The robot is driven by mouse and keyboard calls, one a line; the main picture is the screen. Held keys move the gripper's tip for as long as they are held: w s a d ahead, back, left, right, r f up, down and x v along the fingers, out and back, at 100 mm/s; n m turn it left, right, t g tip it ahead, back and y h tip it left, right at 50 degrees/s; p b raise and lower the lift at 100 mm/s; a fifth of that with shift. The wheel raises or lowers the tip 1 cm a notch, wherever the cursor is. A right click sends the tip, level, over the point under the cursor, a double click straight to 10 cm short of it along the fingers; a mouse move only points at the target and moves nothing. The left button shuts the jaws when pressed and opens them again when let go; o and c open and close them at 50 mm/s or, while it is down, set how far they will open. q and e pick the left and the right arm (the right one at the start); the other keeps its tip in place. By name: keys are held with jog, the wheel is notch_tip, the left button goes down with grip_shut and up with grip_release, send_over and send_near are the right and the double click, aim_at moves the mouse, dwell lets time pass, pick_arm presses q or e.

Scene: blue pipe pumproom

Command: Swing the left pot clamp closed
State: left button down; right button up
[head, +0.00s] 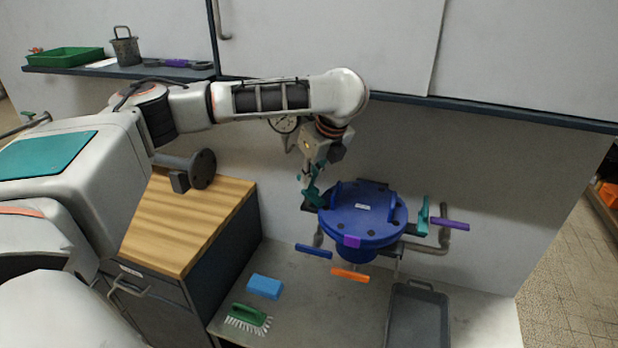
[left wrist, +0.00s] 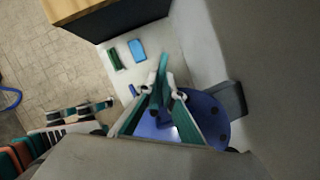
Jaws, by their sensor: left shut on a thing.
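The blue pot (head: 355,228) stands on the grey bench with its round, bolted lid on top; it also shows in the left wrist view (left wrist: 212,108). The teal left pot clamp (head: 313,196) is at the left edge of the lid, partly hidden by my gripper. My left gripper (head: 307,180) comes down from above and is shut on this clamp. In the left wrist view the clamp (left wrist: 163,68) sticks out between the two fingertips. A second teal clamp (head: 423,214) stands upright at the pot's right side. My right gripper is not in view.
Purple (head: 450,225), blue (head: 314,251) and orange (head: 350,275) handles stick out around the pot. A blue sponge (head: 264,286), a green brush (head: 249,317) and a grey tray (head: 418,315) lie on the bench. A wood-topped cabinet (head: 185,220) stands left; the wall is close behind.

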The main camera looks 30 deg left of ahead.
pick_arm(q)
jog(key=shift+w+n+g, duration=0.15)
jog(key=shift+n+g, duration=0.55)
jog(key=shift+n, duration=1)
jog(key=c, duration=2.2)
grip_release()
jog(key=shift+d+r, duration=0.1)
jog(key=v, duration=1.1)
jog(key=shift+d+r, duration=0.2)
jog(key=shift+r, duration=0.15)
jog(key=shift+w, duration=0.1)
